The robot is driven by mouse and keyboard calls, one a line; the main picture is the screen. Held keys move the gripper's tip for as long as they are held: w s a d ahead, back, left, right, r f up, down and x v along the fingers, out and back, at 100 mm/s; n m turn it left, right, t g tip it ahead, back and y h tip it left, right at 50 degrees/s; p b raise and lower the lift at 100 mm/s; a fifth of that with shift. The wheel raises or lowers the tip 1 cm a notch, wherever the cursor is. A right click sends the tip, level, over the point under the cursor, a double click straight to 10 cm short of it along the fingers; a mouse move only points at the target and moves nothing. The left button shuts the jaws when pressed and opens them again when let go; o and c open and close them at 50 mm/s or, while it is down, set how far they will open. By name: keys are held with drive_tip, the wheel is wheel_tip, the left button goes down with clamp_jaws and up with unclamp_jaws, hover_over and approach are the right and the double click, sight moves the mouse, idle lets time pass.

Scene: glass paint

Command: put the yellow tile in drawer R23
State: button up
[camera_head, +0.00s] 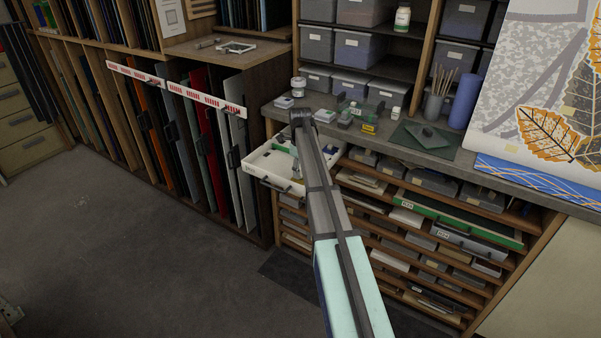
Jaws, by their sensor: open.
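A small yellow piece (369,128) lies on the grey workbench right of my arm; it may be the yellow tile, but it is too small to be sure. A white drawer (262,170) stands pulled out below the bench edge with small green and dark items inside. Its front label is too small to read, so I cannot tell if it is R23. My gripper (296,172) is open and largely hidden by my own arm, over the right side of this drawer. I cannot make out its fingertips clearly.
Small jars, boxes and a green mat (422,136) crowd the bench (470,160). A green-edged tray (455,217) juts from the rack at right. Upright glass sheets (205,140) fill the rack at left behind a red-and-white bar (205,97). The floor (140,250) is clear.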

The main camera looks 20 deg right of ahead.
wheel_tip(320, 180, up, 11)
drive_tip(key=b, duration=0.2)
drive_tip(key=shift+r, duration=0.1)
